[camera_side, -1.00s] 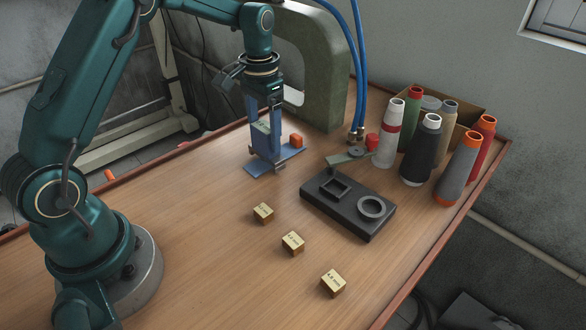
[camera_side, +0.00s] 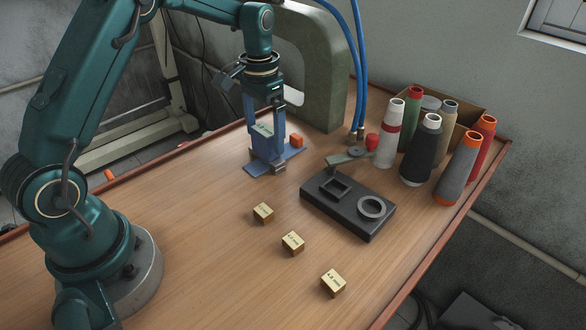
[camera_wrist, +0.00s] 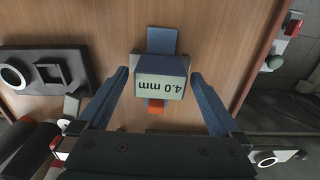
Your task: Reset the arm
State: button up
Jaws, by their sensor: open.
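My gripper (camera_side: 265,148) points down over a blue stand (camera_side: 258,167) at the back of the table. Its two blue fingers are apart, one on each side of a block labelled "4.0 mm" (camera_wrist: 160,88). In the wrist view gaps show between the block and both fingers. The block appears to rest on the blue stand; its underside is hidden. An orange piece (camera_side: 296,140) sits at the stand's right end.
Three brass blocks (camera_side: 292,243) stand in the front middle. A black fixture (camera_side: 347,204) with a square frame and a ring lies to their right. Several thread cones (camera_side: 422,150) crowd the back right. A green C-shaped frame (camera_side: 325,85) rises behind my gripper.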

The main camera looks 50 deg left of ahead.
notch_tip(320, 180, up, 4)
jog(key=shift+r, duration=0.2)
jog(key=r, duration=0.1)
jog(key=d+r+t, duration=0.1)
jog(key=r, duration=0.1)
jog(key=shift+r, duration=0.3)
jog(key=s+d+r+m+t, duration=0.1)
jog(key=s+d+r+t, duration=0.2)
jog(key=s+d+r, duration=0.35)
jog(key=s+d+f+n+t, duration=0.1)
jog(key=s+f, duration=0.3)
jog(key=s, duration=0.8)
jog(key=shift+s+d+t, duration=0.15)
jog(key=shift+s+t, duration=0.15)
